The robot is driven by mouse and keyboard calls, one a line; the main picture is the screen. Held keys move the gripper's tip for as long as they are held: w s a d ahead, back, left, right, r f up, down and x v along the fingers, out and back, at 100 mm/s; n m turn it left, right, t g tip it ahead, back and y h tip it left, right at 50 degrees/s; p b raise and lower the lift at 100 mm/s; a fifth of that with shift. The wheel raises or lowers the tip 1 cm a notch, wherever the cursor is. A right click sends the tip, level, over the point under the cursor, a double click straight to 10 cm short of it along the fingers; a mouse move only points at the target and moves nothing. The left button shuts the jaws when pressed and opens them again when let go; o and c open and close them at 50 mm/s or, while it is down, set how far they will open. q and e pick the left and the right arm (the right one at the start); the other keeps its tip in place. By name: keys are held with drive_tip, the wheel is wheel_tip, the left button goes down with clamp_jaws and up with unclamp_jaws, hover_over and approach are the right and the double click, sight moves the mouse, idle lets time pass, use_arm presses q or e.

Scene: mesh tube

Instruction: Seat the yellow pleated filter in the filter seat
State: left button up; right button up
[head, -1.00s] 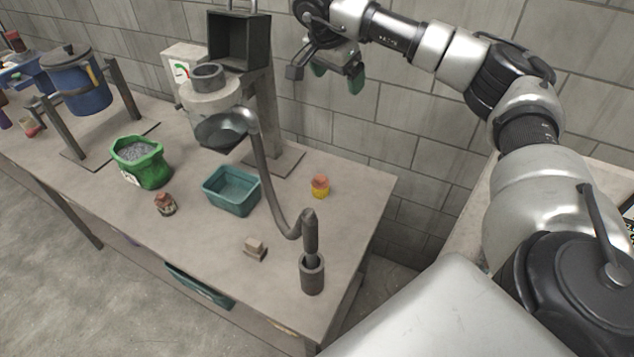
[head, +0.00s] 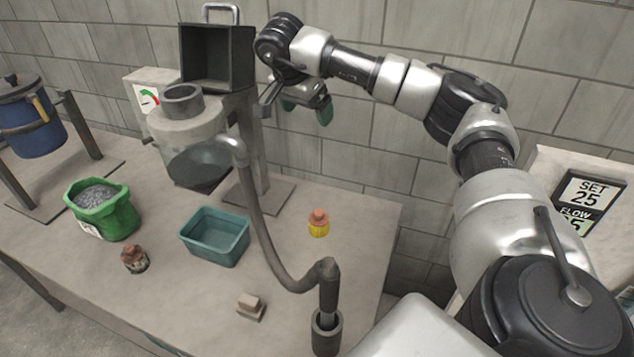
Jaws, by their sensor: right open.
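The yellow pleated filter (head: 319,228), with an orange top, stands upright on the table right of the teal tray. A similar brown, dirty-looking filter (head: 135,260) stands at the front left. I cannot tell for sure which part is the filter seat; an open dark box (head: 216,58) and a grey ring-topped canister (head: 184,112) are on the machine at the back. My right gripper (head: 306,108) is open and empty, with green fingertips, in the air right of the dark box and above and behind the yellow filter. My left gripper is out of view.
A teal tray (head: 216,238), a green bag of grey granules (head: 102,211) and a small beige block (head: 251,306) are on the table. Table right of the filter is clear.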

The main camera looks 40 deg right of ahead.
drive_tip(key=b, duration=2.3)
approach(319, 212)
drive_tip(key=x, duration=0.5)
drive_tip(key=shift+w+d+f, duration=0.2)
drive_tip(key=shift+f, duration=0.15)
drive_tip(key=x, duration=0.4)
drive_tip(key=shift+s+f+b, duration=0.15)
drive_tip(key=shift+f+b, duration=0.1)
drive_tip(key=shift+b, duration=0.05)
drive_tip(key=shift+d+f, duration=0.15)
drive_tip(key=shift+f, duration=0.15)
drive_tip(key=c, duration=1)
drive_tip(key=shift+r, duration=0.1)
